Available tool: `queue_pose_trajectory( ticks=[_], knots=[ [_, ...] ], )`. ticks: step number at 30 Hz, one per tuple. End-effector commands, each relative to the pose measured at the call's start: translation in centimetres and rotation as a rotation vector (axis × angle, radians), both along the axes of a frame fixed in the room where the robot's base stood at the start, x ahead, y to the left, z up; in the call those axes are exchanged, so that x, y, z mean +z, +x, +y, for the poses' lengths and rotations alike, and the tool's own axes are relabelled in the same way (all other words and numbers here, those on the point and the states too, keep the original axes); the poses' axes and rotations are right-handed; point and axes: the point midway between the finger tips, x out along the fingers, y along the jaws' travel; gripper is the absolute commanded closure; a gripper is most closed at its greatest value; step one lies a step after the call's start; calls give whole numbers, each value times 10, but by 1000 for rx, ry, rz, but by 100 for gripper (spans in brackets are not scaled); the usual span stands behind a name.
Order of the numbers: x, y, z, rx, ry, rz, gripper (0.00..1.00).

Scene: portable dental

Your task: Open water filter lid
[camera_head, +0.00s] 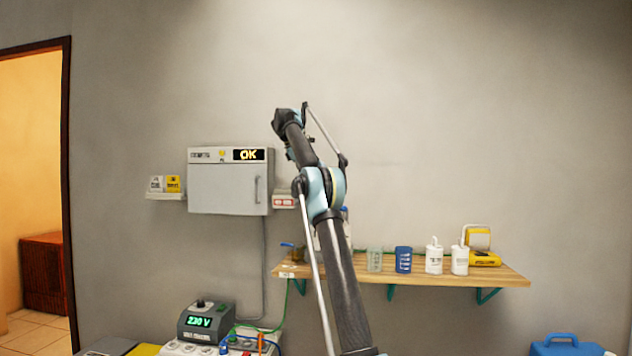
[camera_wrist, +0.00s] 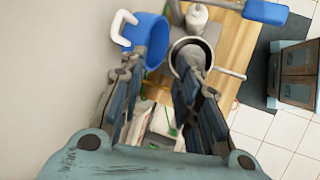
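In the wrist view, a blue round vessel or lid (camera_wrist: 148,30) with a white curved handle (camera_wrist: 122,24) stands beside the wall. I cannot tell for certain whether it is the water filter's lid.
A wooden shelf (camera_head: 513,277) carries a clear cup (camera_head: 375,260), a blue cup (camera_head: 403,260) and white bottles (camera_head: 434,260). A white wall cabinet (camera_head: 226,188) reading OK hangs left of my arm. A 230 V box (camera_head: 205,318) is below. The upper right wall is clear.

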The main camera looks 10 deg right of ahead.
Motion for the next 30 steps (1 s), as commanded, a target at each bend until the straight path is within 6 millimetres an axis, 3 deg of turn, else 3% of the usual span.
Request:
queue_pose_trajectory(
  ticks=[6,12,30],
  knots=[
    [0,-14,39,4,0,-1,70],
    [0,-21,59,2,0,1,70],
    [1,-29,61,-16,10,-6,71]
  ],
)
